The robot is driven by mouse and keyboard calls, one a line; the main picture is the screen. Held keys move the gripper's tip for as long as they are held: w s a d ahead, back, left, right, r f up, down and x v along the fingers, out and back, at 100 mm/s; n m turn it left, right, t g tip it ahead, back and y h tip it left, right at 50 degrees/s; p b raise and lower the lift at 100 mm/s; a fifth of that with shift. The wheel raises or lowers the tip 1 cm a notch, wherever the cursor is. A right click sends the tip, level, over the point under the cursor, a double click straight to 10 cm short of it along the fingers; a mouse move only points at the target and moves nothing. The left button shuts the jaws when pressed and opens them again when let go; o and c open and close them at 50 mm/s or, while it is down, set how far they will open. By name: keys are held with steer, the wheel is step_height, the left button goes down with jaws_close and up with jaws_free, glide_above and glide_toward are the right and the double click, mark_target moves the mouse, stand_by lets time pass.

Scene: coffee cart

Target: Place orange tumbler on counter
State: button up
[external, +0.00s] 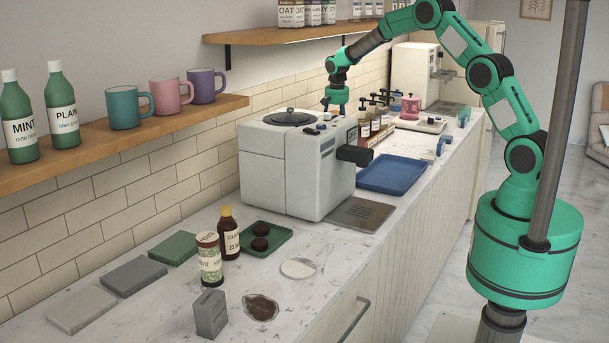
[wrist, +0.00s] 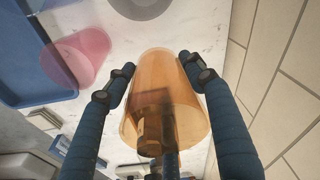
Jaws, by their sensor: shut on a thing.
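The orange tumbler (wrist: 165,92) is translucent and sits between the two blue fingers of my gripper (wrist: 157,72) in the wrist view. My gripper is shut on it, with one finger on each side. The white marbled counter (wrist: 205,25) shows beyond it; I cannot tell whether the tumbler touches it. In the external view my gripper (external: 337,104) is low behind the white coffee machine, near the tiled wall. The machine hides the fingertips and the tumbler there. The counter (external: 340,250) runs along the wall.
A translucent pink tumbler (wrist: 80,55) stands close to the left finger, beside a blue tray (wrist: 35,88). A grey round thing (wrist: 140,6) lies at the top. The tiled wall (wrist: 285,80) is close on the right. The coffee machine (external: 285,170) blocks the external view.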

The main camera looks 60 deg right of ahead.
steer(key=shift+f+b, duration=0.4)
steer(key=shift+f, duration=2.2)
steer(key=shift+f+b, duration=0.3)
steer(key=shift+f, duration=1.55)
steer(key=shift+f, duration=0.1)
steer(key=o, duration=1.3)
steer(key=shift+f, duration=0.1)
steer(key=r, duration=0.4)
steer(key=a+r+p, duration=0.1)
steer(key=r, duration=0.3)
steer(key=r+p, duration=0.1)
steer(key=r, duration=0.3)
steer(key=shift+s+a+r, duration=0.15)
steer(key=shift+s, duration=0.15)
steer(key=shift+s, duration=0.1)
